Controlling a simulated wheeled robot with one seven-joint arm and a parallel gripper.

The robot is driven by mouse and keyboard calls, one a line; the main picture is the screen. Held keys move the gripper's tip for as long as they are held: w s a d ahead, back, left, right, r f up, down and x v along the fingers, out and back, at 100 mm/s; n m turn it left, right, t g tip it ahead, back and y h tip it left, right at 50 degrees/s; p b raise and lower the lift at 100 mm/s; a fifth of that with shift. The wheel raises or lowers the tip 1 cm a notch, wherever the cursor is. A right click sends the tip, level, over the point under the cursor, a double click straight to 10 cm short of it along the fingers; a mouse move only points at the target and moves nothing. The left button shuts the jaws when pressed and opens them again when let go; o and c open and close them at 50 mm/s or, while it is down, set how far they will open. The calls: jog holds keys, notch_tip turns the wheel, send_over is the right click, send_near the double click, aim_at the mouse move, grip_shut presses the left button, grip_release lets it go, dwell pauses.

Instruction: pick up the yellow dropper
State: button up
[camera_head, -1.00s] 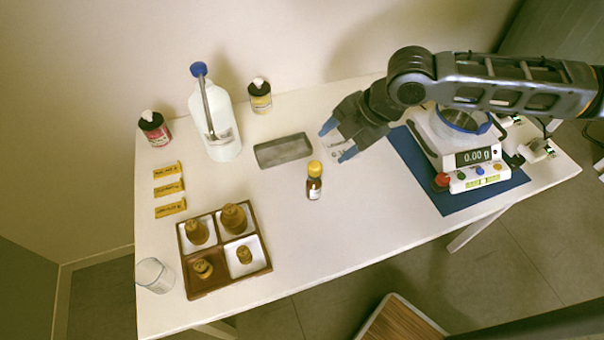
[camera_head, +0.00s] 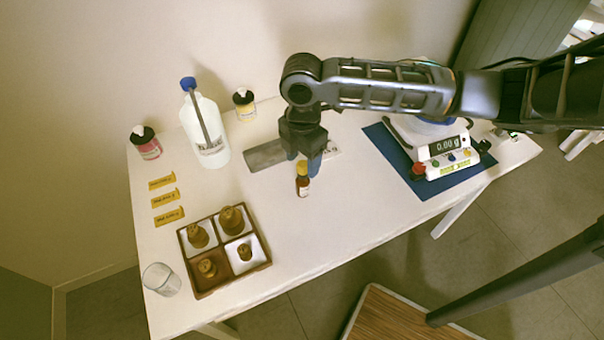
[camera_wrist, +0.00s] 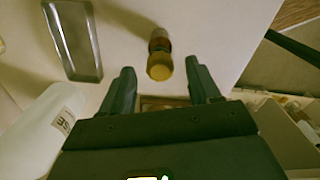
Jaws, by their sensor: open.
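The yellow dropper appears to be the yellow-capped small brown bottle (camera_head: 302,185), standing upright near the middle of the white table. My gripper (camera_head: 303,162) is open and points down just behind it, close to its cap. In the wrist view the yellow cap (camera_wrist: 159,68) shows in the gap between my two fingertips (camera_wrist: 158,72), with the brown body beyond. Neither finger visibly touches it. How high the fingertips are against the cap is hard to tell.
A grey tray (camera_head: 262,156) lies left of my gripper. A white wash bottle (camera_head: 207,135) stands behind left. A divided box (camera_head: 222,287) of brown bottles is front left, beside a glass (camera_head: 160,279). A scale (camera_head: 440,160) stands right on a blue mat. The table's front middle is clear.

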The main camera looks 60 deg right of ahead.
aim_at(303, 178)
jog(key=shift+f, duration=1.2)
jog(key=shift+c, duration=0.4)
jog(key=c, duration=0.6)
